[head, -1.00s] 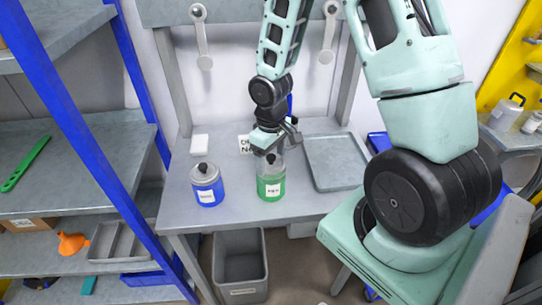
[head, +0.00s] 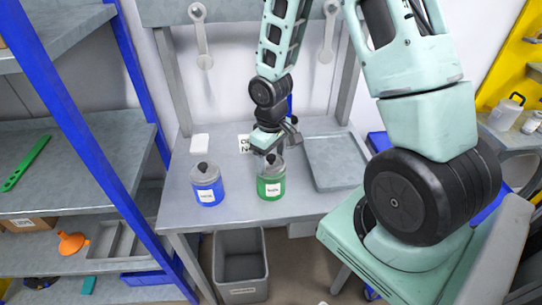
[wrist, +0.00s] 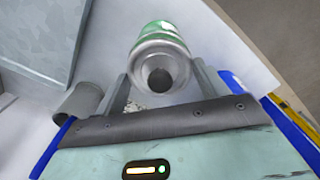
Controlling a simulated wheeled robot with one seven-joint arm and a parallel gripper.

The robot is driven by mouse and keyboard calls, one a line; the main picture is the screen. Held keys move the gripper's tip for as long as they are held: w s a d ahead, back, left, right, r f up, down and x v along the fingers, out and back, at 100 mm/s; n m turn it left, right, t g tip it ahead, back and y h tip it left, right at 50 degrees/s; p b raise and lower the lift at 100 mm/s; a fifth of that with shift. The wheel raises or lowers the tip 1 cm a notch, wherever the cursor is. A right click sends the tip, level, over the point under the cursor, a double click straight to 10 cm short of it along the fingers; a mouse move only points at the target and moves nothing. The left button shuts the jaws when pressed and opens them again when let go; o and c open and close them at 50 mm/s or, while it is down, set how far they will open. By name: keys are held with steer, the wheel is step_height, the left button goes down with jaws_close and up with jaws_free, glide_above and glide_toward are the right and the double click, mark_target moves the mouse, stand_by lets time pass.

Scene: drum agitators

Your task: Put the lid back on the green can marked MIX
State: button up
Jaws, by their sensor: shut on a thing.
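The green can (head: 271,188) stands upright on the grey bench, with a white label too blurred to read. A grey lid (head: 270,168) with a dark knob is at its top; I cannot tell whether it is fully seated. My gripper (head: 267,151) is directly above the can, pointing down, shut on the lid. In the wrist view the lid (wrist: 177,57), with its dark round centre, lies between my two fingers (wrist: 162,80), and the green can (wrist: 161,28) shows behind it. The exact finger contact is hard to make out.
A blue can (head: 208,192) with a knobbed lid stands to the left. A grey tray (head: 335,163) lies to the right. A small white block (head: 199,143) and a sign (head: 244,144) are behind. A grey bin (head: 240,266) stands below the bench front.

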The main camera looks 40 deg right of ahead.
stand_by(0.8)
steer(key=o, duration=1)
steer(key=shift+o, duration=0.4)
steer(key=shift+r, duration=0.1)
steer(key=shift+r+p, duration=3.25)
steer(key=shift+r, duration=0.15)
steer(key=shift+c, duration=0.3)
jaws_close()
